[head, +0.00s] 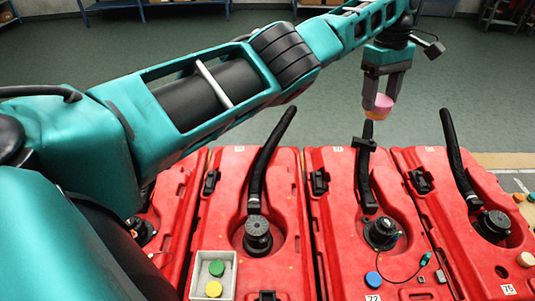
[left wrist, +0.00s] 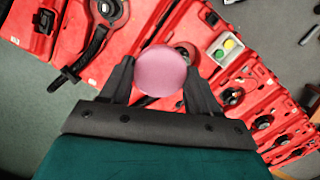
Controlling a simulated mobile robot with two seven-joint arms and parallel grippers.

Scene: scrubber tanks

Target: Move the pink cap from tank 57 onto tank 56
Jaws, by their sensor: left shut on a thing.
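My left gripper (head: 379,92) is shut on the pink cap (head: 379,106) and holds it in the air near the back edge of the red tanks. In the left wrist view, the round pink cap (left wrist: 160,71) sits between the two dark fingers of the gripper (left wrist: 160,85). In the head view, the cap is above the upper end of a black hose on the tank labelled 72 (head: 335,235). The numbers 56 and 57 cannot be read on any tank, so I cannot tell which tanks they are. My right gripper is not in view.
Several red tanks stand side by side, with black hoses (head: 268,160) rising from them. A white tray (head: 198,278) holds a green and a yellow cap. A blue cap (head: 373,279) lies on tank 72. The tank labelled 75 (head: 435,190) is at the right. Open floor lies behind.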

